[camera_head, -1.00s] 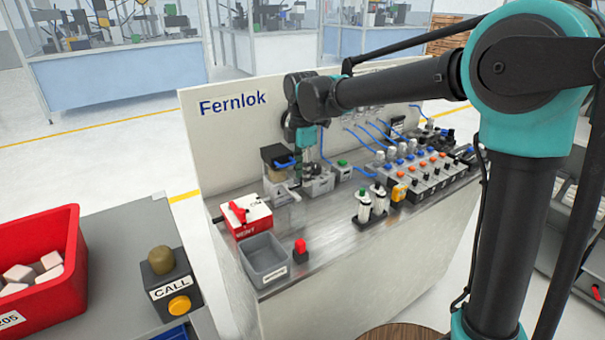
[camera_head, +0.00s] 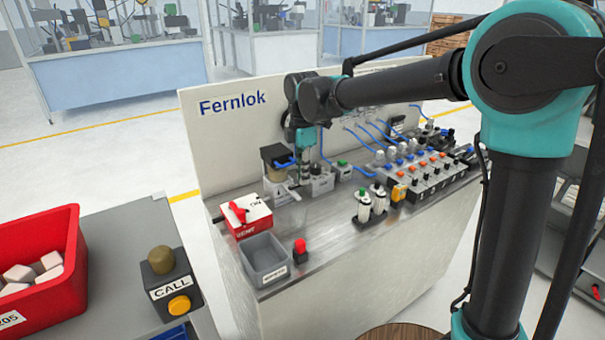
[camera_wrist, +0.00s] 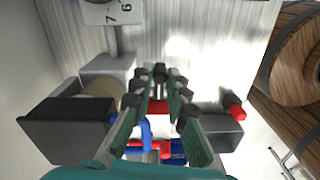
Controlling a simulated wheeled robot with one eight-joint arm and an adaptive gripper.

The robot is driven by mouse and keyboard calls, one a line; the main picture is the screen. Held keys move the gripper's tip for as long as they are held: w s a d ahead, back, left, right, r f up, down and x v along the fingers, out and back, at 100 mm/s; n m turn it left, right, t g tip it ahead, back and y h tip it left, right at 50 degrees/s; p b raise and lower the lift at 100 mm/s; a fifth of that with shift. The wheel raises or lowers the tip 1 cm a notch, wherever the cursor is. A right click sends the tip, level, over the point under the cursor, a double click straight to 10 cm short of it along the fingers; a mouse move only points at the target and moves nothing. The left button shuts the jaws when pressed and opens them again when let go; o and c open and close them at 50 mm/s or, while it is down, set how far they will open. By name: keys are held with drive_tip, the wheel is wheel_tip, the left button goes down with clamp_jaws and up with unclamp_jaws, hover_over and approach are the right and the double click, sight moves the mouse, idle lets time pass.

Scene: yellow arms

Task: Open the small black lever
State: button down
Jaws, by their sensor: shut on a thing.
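My gripper (camera_head: 303,178) is low over the bench, between a dark-topped unit with a blue handle and a small grey block (camera_head: 320,184). In the wrist view my gripper (camera_wrist: 158,82) has its two green fingers converging with dark pads. A small dark piece between the tips (camera_wrist: 158,70) appears to be the small black lever, and the fingers are shut on it. The pads hide most of it. In the head view the lever cannot be made out behind the fingers.
The dark-topped unit (camera_head: 278,156) stands close at the left of my gripper. A red and white switch box (camera_head: 247,216), a grey bin (camera_head: 265,259) and a red button (camera_head: 300,246) lie nearer. White cylinders (camera_head: 364,206) and a valve row (camera_head: 420,175) stand to the right.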

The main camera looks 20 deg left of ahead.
drive_tip(key=shift+s+d+m, duration=0.1)
drive_tip(key=shift+s+m, duration=0.7)
drive_tip(key=shift+m, duration=1.75)
drive_tip(key=shift+s+d+m, duration=0.15)
drive_tip(key=shift+s+m, duration=0.65)
drive_tip(key=shift+m, duration=1.7)
drive_tip(key=shift+s+d+m, duration=0.1)
drive_tip(key=shift+s+m, duration=0.7)
drive_tip(key=shift+m, duration=1.75)
drive_tip(key=c, duration=1.5)
unclamp_jaws()
wheel_tip(320, 180, up, 12)
